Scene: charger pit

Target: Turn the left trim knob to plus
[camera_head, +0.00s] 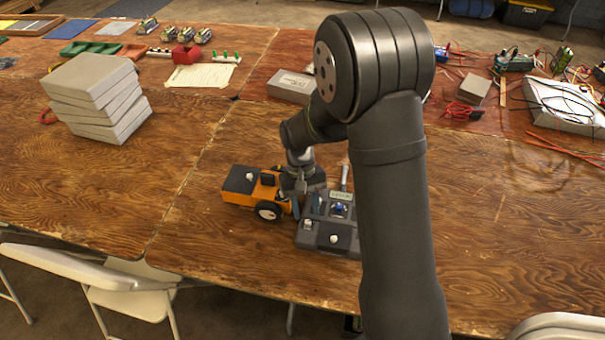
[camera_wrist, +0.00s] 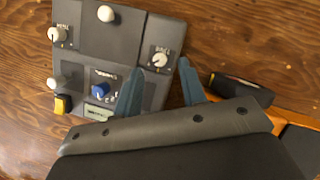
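A grey control panel (camera_head: 346,250) lies on the wooden table, and it fills the left of the wrist view (camera_wrist: 125,38). Its left white knob (camera_head: 308,225) also shows in the wrist view (camera_wrist: 160,60), with small marks around it; its label and pointer setting are too blurred to read. Another white knob (camera_wrist: 58,34) sits at the panel's other side. My gripper (camera_wrist: 161,68) is open. Its two blue fingers point at the left knob, one on each side of it in the wrist view. I cannot tell whether they touch it. The gripper also shows in the head view (camera_head: 306,206).
The panel also has a blue knob (camera_wrist: 100,91), a white ball-topped control (camera_wrist: 106,13) and a yellow button (camera_wrist: 62,103). An orange toy vehicle (camera_head: 235,196) stands close to the panel's left. Grey stacked blocks (camera_head: 100,95) stand farther left. The table in front is clear.

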